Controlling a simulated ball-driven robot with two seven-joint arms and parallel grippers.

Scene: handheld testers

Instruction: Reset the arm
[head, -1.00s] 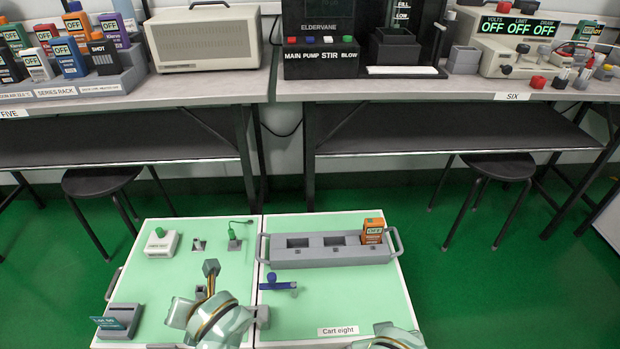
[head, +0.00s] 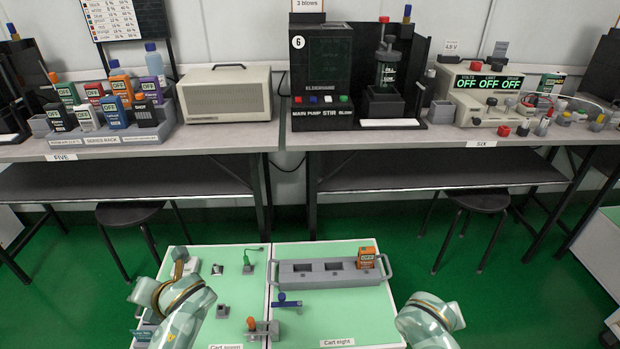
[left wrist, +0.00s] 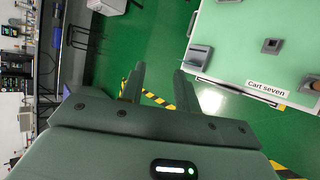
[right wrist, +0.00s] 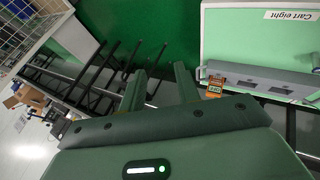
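My left arm (head: 182,305) enters the head view at the bottom left, over the left side of cart seven. Its gripper is not visible there. In the left wrist view my left gripper (left wrist: 158,88) has its two fingers apart with nothing between them, above the green floor beside the cart. My right arm (head: 430,318) shows at the bottom right of the head view, by the right edge of cart eight.
Cart eight (head: 345,315) carries a grey rack (head: 318,279) with an orange tester (head: 366,258), and a blue-handled valve (head: 288,300). Benches with instruments stand behind, with stools (head: 475,200) underneath.

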